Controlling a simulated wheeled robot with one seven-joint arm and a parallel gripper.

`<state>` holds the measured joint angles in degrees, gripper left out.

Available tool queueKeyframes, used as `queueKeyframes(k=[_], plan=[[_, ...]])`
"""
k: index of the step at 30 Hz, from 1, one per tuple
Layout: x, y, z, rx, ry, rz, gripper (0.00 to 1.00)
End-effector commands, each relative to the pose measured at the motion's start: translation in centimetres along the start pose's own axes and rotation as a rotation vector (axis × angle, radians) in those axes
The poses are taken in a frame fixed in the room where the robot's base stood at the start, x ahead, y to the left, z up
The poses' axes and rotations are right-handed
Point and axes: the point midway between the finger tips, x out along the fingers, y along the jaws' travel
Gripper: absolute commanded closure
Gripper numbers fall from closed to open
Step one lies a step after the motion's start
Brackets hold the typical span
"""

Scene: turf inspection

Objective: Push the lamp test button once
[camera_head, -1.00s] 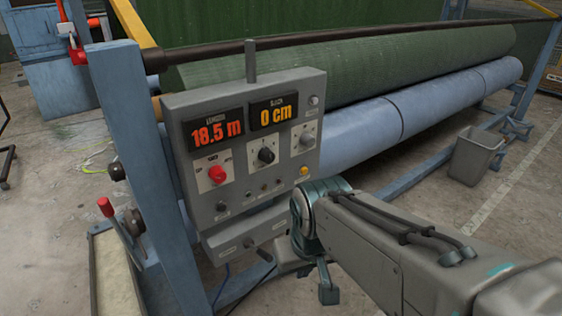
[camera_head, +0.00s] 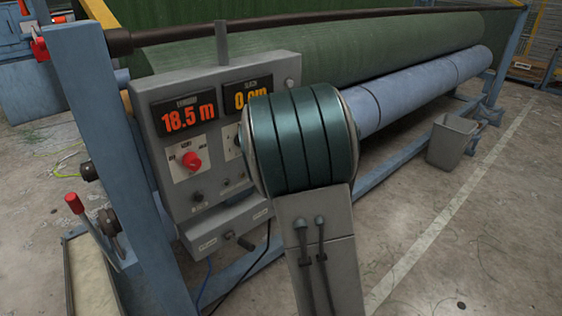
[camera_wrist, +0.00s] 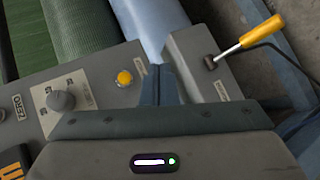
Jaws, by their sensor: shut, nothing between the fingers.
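The grey control panel (camera_head: 185,225) stands in front of the rollers, with red digits reading 18.5 m. In the wrist view, a round yellow button (camera_wrist: 125,78) sits near the panel's edge; the label beside it is too small to read. I cannot tell from the lettering which control is the lamp test. My gripper (camera_wrist: 160,72) is shut and empty, its fingertips just right of the yellow button, apart from it in the picture; contact is not visible. In the head view my arm hides the gripper and the panel's right part, including the yellow button.
A grey knob (camera_wrist: 62,102) sits left of the yellow button. A side box with a yellow-handled lever (camera_wrist: 250,35) lies to the right. A red selector knob (camera_head: 191,161) is on the panel. A grey bin (camera_head: 452,140) stands on open floor at right.

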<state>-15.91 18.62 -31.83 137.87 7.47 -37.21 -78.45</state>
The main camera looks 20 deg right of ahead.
Motion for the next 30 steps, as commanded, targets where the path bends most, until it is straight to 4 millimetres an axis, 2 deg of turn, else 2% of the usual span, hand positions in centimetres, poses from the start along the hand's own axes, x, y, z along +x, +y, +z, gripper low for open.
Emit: queueKeyframes(k=[1, 4, 9, 12, 18, 30], plan=[[1.3, -0.3, 0.8, -0.117, -0.028, 0.064, 1.00], [2.8, 0.6, 2.1, -0.359, -0.084, 0.207, 1.00], [3.5, 2.1, 2.9, -0.715, -0.185, 0.405, 1.00], [3.4, 2.7, 2.8, -0.857, -0.229, 0.485, 1.00], [3.1, 3.3, 2.7, -0.974, -0.270, 0.552, 1.00], [3.3, 3.5, 2.4, -0.975, -0.269, 0.555, 1.00]])
